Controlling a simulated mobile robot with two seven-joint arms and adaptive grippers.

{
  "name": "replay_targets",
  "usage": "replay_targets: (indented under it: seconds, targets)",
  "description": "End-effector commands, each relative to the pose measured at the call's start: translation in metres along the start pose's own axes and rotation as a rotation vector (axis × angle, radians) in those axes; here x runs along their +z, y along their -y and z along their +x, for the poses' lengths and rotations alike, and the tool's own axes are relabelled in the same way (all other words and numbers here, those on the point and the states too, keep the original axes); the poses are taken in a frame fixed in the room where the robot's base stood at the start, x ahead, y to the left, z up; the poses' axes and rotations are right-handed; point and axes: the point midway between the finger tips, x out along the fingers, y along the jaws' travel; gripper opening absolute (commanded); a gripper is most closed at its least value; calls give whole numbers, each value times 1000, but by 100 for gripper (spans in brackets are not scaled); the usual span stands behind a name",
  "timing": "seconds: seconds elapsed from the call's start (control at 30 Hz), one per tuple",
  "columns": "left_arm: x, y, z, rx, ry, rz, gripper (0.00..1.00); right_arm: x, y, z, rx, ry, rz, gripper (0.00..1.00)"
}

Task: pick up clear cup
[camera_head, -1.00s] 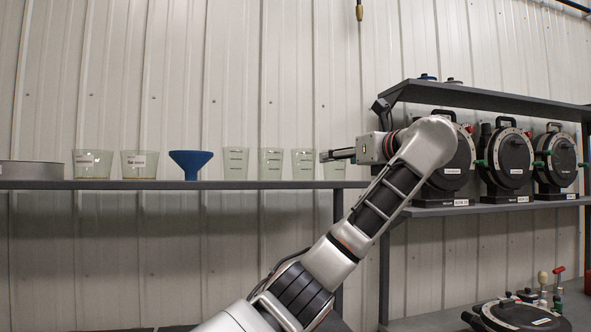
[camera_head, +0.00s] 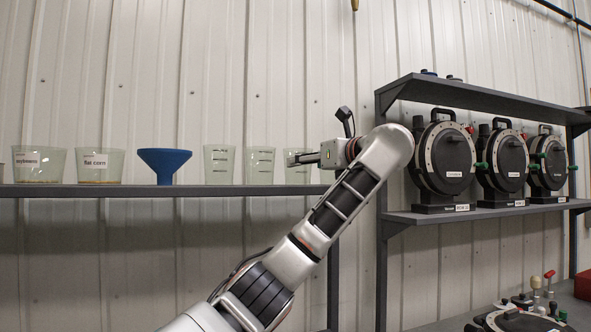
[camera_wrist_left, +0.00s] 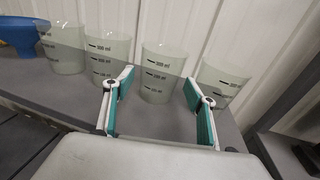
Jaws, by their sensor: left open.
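Several clear cups with black volume marks stand in a row on the grey shelf, among them a left clear cup (camera_head: 219,165), a middle one (camera_head: 260,165) and one farther right (camera_head: 297,174). My left gripper (camera_head: 292,158) is level with the row, in front of the right cup and partly hiding it. In the left wrist view my left gripper (camera_wrist_left: 159,84) is open and empty. One clear cup (camera_wrist_left: 161,72) stands upright just beyond and between its fingertips. Another clear cup (camera_wrist_left: 222,84) is right of the fingers. My right gripper is not in view.
A blue funnel (camera_head: 164,166) and labelled containers of soybeans (camera_head: 40,165) and flat corn (camera_head: 99,166) stand left of the cups on the shelf (camera_head: 130,190). A rack (camera_head: 455,92) with several round black seed meters (camera_head: 447,158) stands at the right.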

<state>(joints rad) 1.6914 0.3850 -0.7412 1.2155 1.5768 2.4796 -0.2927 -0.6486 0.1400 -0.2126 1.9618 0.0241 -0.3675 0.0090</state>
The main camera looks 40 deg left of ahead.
Motion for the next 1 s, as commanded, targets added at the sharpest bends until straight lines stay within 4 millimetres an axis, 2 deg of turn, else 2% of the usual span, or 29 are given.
replay_targets:
  seconds: [0.23,0.5,0.83,0.87,0.93,1.0]
  targets:
    - [3,-1,19,3,0,1,56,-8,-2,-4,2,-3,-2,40]
    - [5,0,53,3,0,1,56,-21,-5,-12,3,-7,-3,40]
    - [2,2,61,0,-1,1,56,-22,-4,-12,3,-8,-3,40]
    - [2,2,61,0,-1,1,54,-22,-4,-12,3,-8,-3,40]
    - [2,2,61,0,-1,1,36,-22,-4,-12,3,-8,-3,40]
    - [2,2,61,0,-1,1,35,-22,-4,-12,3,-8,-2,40]
